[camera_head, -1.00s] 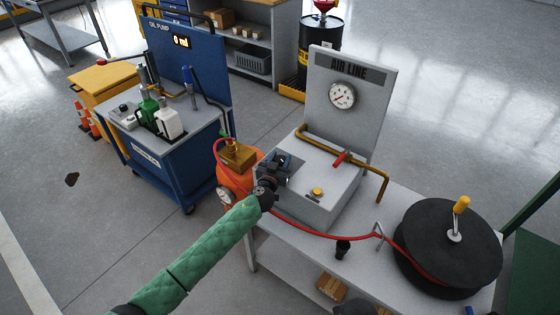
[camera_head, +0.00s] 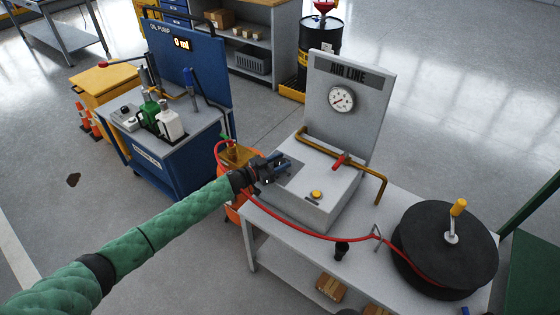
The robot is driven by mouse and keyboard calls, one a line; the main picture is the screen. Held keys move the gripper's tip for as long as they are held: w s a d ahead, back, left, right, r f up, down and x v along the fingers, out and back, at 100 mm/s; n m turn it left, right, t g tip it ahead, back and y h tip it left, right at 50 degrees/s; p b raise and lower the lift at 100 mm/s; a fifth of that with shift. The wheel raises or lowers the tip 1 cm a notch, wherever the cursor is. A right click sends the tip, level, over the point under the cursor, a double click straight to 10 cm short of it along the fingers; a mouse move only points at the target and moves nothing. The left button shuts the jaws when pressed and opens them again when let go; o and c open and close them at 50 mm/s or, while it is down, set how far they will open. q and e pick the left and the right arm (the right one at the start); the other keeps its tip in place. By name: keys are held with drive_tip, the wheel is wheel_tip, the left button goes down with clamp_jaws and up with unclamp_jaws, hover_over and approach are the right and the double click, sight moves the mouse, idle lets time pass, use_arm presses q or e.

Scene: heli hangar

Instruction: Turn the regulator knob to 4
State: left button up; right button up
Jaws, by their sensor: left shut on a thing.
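The air line station (camera_head: 345,110) is a grey panel with a round dial gauge (camera_head: 341,98) above a grey box (camera_head: 330,215). My left gripper (camera_head: 282,165) is at the left part of the box top, over a dark grey patch. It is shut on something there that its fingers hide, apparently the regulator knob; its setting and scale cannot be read. A small yellow button (camera_head: 317,194) sits on the box to the right of the gripper. The gauge has a red needle, too small to read exactly. My right gripper is not in view.
A brass pipe with a red-handled valve (camera_head: 340,161) crosses the box. A red hose (camera_head: 300,231) runs along the bench front to a black reel (camera_head: 445,250). An orange tank (camera_head: 233,208) stands left of the bench. A blue oil pump cart (camera_head: 165,160) is further left.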

sight(275, 164)
use_arm(q)
drive_tip(key=shift+m+g+h, duration=0.4)
drive_tip(key=shift+m+g, duration=0.1)
drive_tip(key=shift+g, duration=0.2)
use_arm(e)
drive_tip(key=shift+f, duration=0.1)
use_arm(q)
drive_tip(key=o, duration=0.9)
drive_tip(key=shift+o, duration=0.2)
drive_tip(key=shift+a, duration=0.2)
drive_tip(key=shift+s+a+f, duration=0.1)
drive_tip(key=shift+s+a, duration=0.05)
drive_tip(key=shift+a, duration=0.15)
drive_tip(key=b+v, duration=0.1)
drive_tip(key=v, duration=0.4)
drive_tip(key=shift+s+a+b, duration=0.1)
drive_tip(key=shift+a+b, duration=0.15)
drive_tip(key=shift+b, duration=0.15)
drive_tip(key=shift+s+a, duration=0.3)
drive_tip(key=shift+a, duration=0.25)
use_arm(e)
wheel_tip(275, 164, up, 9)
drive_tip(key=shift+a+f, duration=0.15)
